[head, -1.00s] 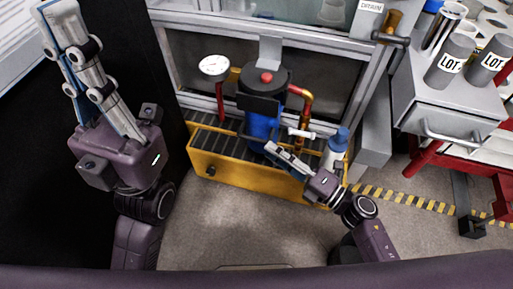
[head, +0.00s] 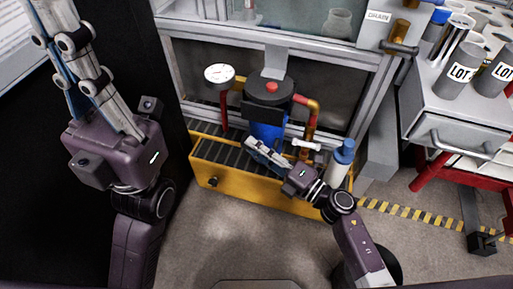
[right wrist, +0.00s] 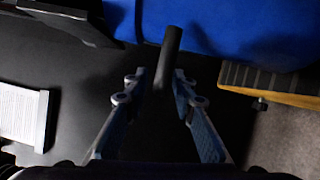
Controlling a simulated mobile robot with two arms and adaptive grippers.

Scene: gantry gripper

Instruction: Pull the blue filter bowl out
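The blue filter bowl (head: 267,133) hangs upright below a round black head (head: 268,88) with a red knob on top, over the yellow tray. In the right wrist view the bowl (right wrist: 235,28) fills the top as a blue curved surface. My right gripper (head: 250,144) is at the bowl's lower front. Its fingers (right wrist: 161,82) are apart, with a dark rod-like handle (right wrist: 171,42) between them; I cannot tell whether they touch it. My left gripper (head: 75,55) is raised at the upper left, far from the bowl, its fingertips cut off or unclear.
The yellow tray (head: 245,185) with a dark grating lies under the filter. A white gauge (head: 219,75) is at its left, red and copper pipe (head: 311,120) at its right. A blue-capped white bottle (head: 340,165) stands near my right wrist. A grey frame rises behind.

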